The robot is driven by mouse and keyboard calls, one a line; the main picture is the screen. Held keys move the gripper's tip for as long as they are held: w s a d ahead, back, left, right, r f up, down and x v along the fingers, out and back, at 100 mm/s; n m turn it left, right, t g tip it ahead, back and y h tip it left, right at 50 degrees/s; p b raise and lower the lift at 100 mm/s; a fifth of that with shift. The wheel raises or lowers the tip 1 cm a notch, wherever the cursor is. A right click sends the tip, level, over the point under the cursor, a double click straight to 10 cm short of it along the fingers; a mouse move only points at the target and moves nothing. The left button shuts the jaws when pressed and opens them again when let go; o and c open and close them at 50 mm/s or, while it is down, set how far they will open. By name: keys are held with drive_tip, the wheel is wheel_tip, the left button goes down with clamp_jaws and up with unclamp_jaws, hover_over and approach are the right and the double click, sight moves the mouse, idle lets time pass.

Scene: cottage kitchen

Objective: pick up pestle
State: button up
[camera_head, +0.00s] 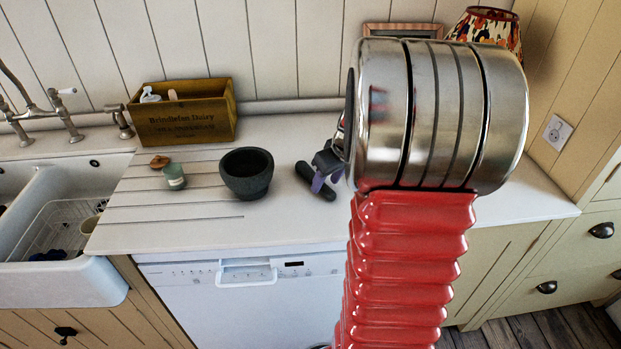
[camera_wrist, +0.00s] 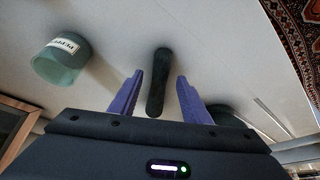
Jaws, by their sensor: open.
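The pestle (camera_head: 305,173) is a short dark rod lying on the white counter, right of the dark stone mortar (camera_head: 247,173). My gripper (camera_head: 326,180) is at the pestle in the head view, partly hidden by my arm. In the wrist view the pestle (camera_wrist: 157,80) lies lengthwise between the two purple fingers of my gripper (camera_wrist: 159,77). The fingers are open, with a gap on each side of it. I cannot tell how far above the counter the fingertips are. A dark rounded shape at the right finger, probably the mortar (camera_wrist: 224,117), is mostly hidden.
A green labelled jar (camera_wrist: 61,61) stands left of the pestle in the wrist view. Another small green jar (camera_head: 174,177) and a wooden box (camera_head: 183,112) stand left of the mortar. The sink (camera_head: 65,270) is far left. The counter before the pestle is clear.

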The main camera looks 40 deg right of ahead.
drive_tip(key=shift+x, duration=1.05)
clamp_jaws()
